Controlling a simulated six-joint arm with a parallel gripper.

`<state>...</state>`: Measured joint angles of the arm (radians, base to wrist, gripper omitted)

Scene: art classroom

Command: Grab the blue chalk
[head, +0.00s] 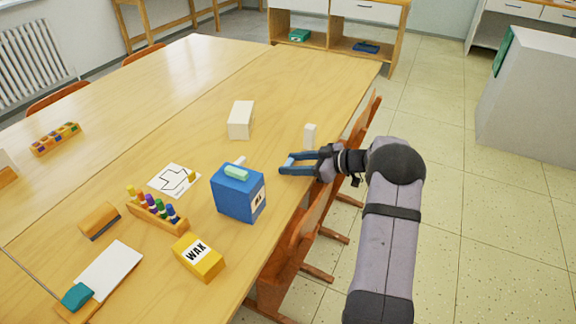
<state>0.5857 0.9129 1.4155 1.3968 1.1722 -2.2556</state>
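My gripper (284,165) reaches in from the right over the right edge of the table, its dark fingers pointing left and standing apart. A small pale-blue piece, which looks like the blue chalk (290,162), shows between the fingertips. I cannot tell whether the fingers press on it or whether it rests on the table. A blue box (238,196) stands to the left and nearer, with a mint-green block (236,172) on top. A white stick (240,160) lies just behind that box.
A white upright block (310,136) stands close behind my gripper, and a cream box (240,120) farther back. A yellow WAX box (198,257), a crayon rack (157,216) and a drawing card (174,180) lie left. Chairs (292,250) line the right edge. The table's far part is clear.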

